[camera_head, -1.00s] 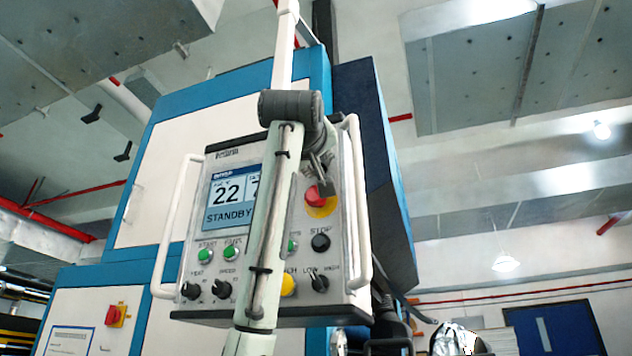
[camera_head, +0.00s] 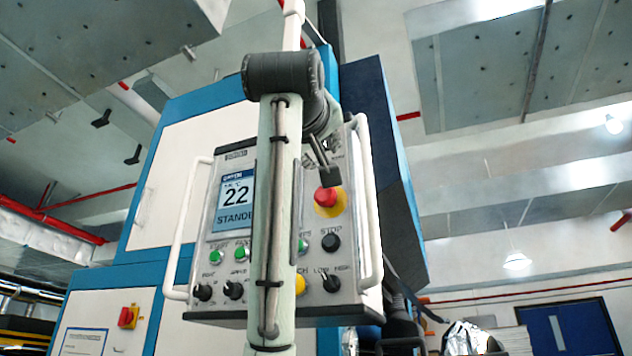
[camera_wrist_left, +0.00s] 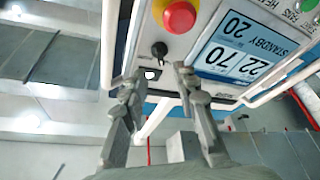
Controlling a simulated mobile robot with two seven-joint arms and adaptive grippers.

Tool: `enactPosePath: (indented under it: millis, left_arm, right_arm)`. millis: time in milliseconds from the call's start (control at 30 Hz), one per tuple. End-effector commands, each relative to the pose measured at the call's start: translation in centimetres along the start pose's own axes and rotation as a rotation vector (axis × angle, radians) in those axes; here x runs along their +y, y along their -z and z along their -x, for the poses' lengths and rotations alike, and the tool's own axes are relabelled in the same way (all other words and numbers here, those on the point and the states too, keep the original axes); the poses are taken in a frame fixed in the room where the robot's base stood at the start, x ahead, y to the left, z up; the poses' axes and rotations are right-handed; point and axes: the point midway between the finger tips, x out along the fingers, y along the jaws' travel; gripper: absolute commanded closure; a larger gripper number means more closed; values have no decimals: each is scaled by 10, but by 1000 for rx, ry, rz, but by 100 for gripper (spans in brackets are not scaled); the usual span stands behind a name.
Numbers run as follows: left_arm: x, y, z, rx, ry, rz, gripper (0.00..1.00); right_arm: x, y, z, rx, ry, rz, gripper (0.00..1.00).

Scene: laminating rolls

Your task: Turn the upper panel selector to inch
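The upper panel selector (camera_wrist_left: 159,49) is a small black knob beside the red emergency stop (camera_wrist_left: 180,17) in the left wrist view, where the panel appears upside down. Its pointer direction is too small to tell. In the head view my arm and gripper hide it, above the red emergency stop (camera_head: 328,200). My left gripper (camera_wrist_left: 158,72) is open, its fingers apart on either side of the selector in the picture, with nothing between them. I cannot see contact. In the head view a dark finger of my left gripper (camera_head: 324,172) shows just above the emergency stop. My right gripper is not in view.
The control panel (camera_head: 225,165) has white side handles (camera_head: 363,200) and a STANDBY screen (camera_head: 234,200). Lower knobs (camera_head: 331,281) and green buttons (camera_head: 216,256) sit below. My arm covers the panel's middle. A blue and white machine (camera_head: 190,140) stands behind.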

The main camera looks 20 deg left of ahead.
Motion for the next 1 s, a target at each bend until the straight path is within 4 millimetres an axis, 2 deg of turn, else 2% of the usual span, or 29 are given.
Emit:
enactPosePath:
  millis: [100, 300, 1000]
  left_arm:
    - [1, 0, 23, 1, -3, 0, 71]
    - [0, 0, 43, 0, -1, 0, 71]
    - [0, 0, 46, -1, 0, 0, 71]
  right_arm:
    - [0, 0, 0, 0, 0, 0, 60]
    - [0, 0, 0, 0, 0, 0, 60]
    - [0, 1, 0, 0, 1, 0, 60]
